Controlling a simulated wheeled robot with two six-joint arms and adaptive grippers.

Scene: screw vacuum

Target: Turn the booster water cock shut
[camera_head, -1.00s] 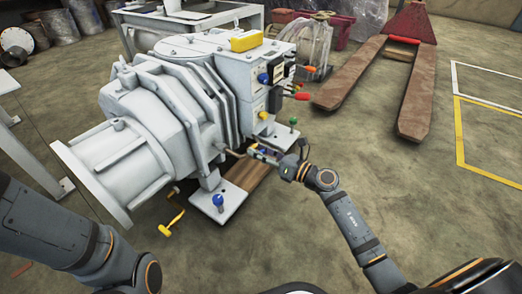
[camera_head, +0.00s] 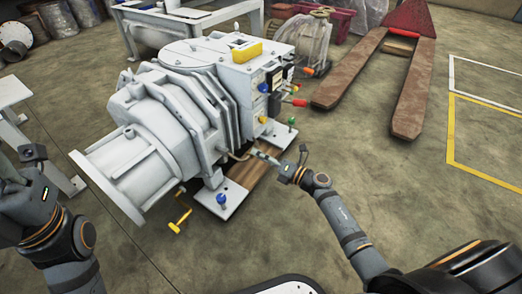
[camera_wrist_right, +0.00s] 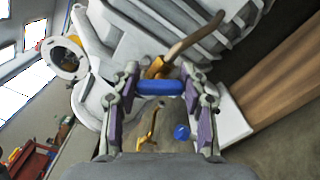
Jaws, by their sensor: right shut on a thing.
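The booster water cock's blue handle (camera_wrist_right: 160,87) lies crosswise between my right gripper's fingers (camera_wrist_right: 160,100) in the right wrist view. Its brass body (camera_wrist_right: 158,67) and a bent brown pipe (camera_wrist_right: 195,38) are just beyond it. The fingers are closed on the handle's two ends. In the head view my right gripper (camera_head: 263,157) is beside the pipe at the lower side of the white screw vacuum pump (camera_head: 165,115); the handle is too small to make out there. My left arm shows at the left edge; its fingers are out of view.
Below the pump are a blue knob (camera_head: 221,199) on a foot plate and a yellow crank-like part (camera_head: 180,212). Red, yellow and green knobs are on the pump's right side. A pallet jack (camera_head: 410,90) stands behind right.

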